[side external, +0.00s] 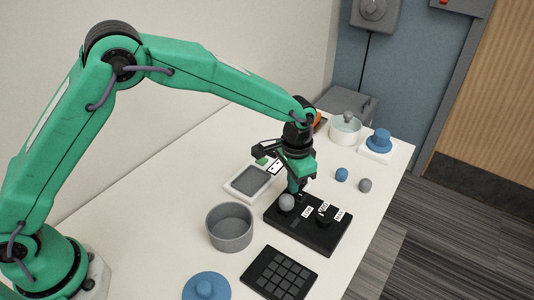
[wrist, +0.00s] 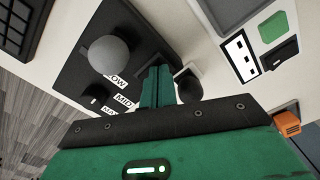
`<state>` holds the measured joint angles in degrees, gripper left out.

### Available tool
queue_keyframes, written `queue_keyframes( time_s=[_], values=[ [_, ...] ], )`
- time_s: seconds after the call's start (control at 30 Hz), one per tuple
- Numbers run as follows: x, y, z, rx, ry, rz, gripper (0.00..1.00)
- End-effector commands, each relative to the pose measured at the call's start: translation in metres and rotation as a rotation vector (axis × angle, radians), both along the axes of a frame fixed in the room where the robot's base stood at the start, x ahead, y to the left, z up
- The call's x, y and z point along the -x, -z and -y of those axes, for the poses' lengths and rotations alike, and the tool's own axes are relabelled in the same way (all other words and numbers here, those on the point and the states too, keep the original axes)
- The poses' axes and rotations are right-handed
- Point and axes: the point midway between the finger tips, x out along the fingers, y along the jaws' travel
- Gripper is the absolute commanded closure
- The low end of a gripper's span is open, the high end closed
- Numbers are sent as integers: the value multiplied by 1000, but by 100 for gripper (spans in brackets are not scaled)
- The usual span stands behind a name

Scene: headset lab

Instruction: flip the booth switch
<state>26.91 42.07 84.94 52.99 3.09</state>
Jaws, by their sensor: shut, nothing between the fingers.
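My gripper (wrist: 157,72) is shut with nothing between its fingers. In the side view my gripper (side external: 296,188) points down at the far left corner of a black panel (side external: 325,238). The panel (wrist: 75,70) carries a grey ball knob (wrist: 108,54), a small dark knob (wrist: 95,95) and white labels, among them LOW and MID. A dark rounded part (wrist: 188,85) stands just right of my fingers in the wrist view, partly hidden by my gripper. I cannot tell whether it is the booth switch, or whether my fingers touch it. No switch is labelled as the booth's.
A grey bowl (side external: 230,229), a dark keypad (side external: 279,274) and a blue lidded thing (side external: 206,288) lie nearer. A grey-screened white tray (side external: 247,183) is beside the panel. Blue (side external: 341,174) and grey (side external: 365,185) balls, a white pot (side external: 345,131) and a blue knob (side external: 379,138) stand farther off.

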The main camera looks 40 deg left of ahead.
Motion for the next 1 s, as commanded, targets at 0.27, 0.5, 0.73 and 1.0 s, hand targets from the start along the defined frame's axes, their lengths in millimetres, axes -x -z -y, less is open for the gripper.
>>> queue_keyframes(
  time_s=[0.27, 0.5, 0.73, 1.0],
  values=[
    [0, 2, 0, 0, 0, 0, 100],
    [0, -8, 0, 0, 0, 1, 100],
    [0, -22, 0, 1, 0, 2, 100],
    [0, -38, 0, 1, 0, 2, 100]
  ],
)
